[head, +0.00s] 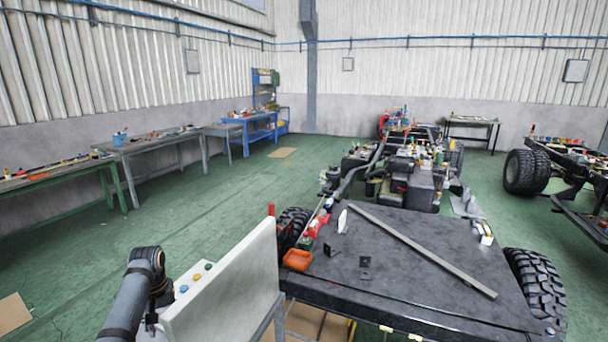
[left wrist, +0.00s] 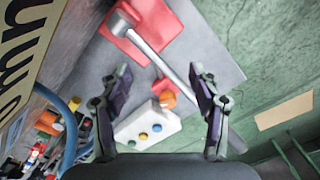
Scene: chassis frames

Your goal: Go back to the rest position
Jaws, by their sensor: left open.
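My left gripper (left wrist: 162,82) is in the left wrist view. Its two dark fingers stand wide apart with nothing between them touching the pads. Behind the gap lie a long grey bar-like tool (left wrist: 165,65) and a white block with coloured buttons (left wrist: 147,128), both apart from the fingers. In the head view a grey and black part of my left arm shows at the lower left, but its gripper cannot be made out there. My right arm and gripper are in neither view.
A black chassis deck (head: 400,262) carries a long grey bar (head: 425,250), an orange bin (head: 297,259) and small brackets. A pale upright panel (head: 235,290) stands beside my left arm. Workbenches (head: 155,144) line the left wall. Green floor (head: 200,215) between is clear.

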